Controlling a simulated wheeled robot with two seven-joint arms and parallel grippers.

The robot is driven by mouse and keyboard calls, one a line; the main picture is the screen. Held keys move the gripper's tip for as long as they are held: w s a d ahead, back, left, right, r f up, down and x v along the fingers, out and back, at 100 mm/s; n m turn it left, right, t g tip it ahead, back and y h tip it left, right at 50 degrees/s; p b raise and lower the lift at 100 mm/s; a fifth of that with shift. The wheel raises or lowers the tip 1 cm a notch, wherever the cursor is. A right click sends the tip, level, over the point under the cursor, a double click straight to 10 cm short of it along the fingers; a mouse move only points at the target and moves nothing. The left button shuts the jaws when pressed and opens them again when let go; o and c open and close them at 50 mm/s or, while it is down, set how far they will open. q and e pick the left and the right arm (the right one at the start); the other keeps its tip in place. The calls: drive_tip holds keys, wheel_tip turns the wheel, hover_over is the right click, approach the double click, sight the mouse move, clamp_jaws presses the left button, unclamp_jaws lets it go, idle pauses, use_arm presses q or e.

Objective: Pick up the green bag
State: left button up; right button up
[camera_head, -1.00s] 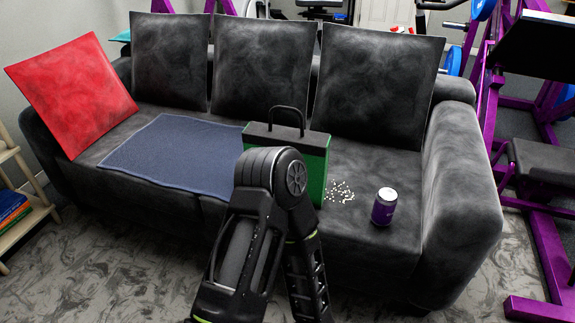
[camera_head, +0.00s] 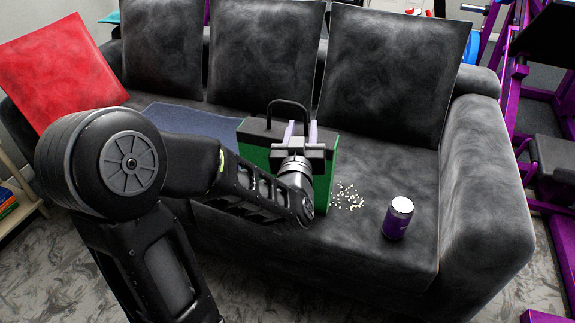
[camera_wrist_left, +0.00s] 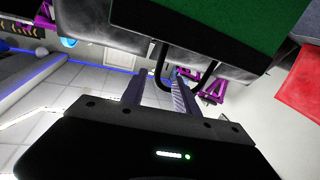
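The green bag (camera_head: 253,157) stands upright on the sofa seat, with a dark top edge and a black loop handle (camera_head: 288,102). My left gripper (camera_head: 302,132) is open at the bag's top, just below the top of the handle loop, and its wrist hides part of the bag's front. The left wrist view, which looks upside down, shows the bag (camera_wrist_left: 215,20) at the top. There one leg of the handle (camera_wrist_left: 159,68) appears between the two fingers, and the rest passes behind the right finger. I cannot tell whether the fingers touch the handle. My right gripper is not in view.
The dark sofa (camera_head: 385,165) holds a red cushion (camera_head: 55,70), several dark cushions and a blue cloth (camera_head: 195,121). Purple gym equipment (camera_head: 560,240) stands at the right.

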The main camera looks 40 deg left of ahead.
sight(304, 116)
use_arm(q)
drive_tip(key=shift+x, duration=1)
drive_tip(key=shift+w+a, duration=0.15)
drive_tip(key=shift+w, duration=0.15)
drive_tip(key=shift+w+f, duration=0.1)
drive_tip(key=b+x, duration=0.1)
drive_tip(key=x, duration=0.4)
drive_tip(key=shift+a, duration=0.1)
drive_tip(key=shift+c, duration=0.5)
clamp_jaws()
idle(0.5)
